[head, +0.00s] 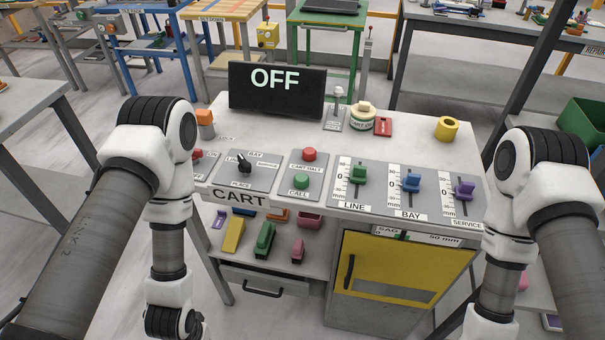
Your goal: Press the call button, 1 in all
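The green call button (301,181) sits on a grey plate labelled CALL on the cart console (276,210), near the console's front edge. A red CART HALT button (309,154) is just behind it on the same plate. A dark display (277,92) at the back of the console reads OFF. My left arm hangs down at the left of the console and my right arm at its right. Both arms run out of the bottom of the picture, so neither gripper shows. Nothing touches the call button.
A black rotary knob (244,163) stands left of the call button. Green (359,174), blue (411,182) and purple (463,189) sliders stand to its right. A yellow roll (446,128) and a tape roll (362,116) lie behind. The space above the button is clear.

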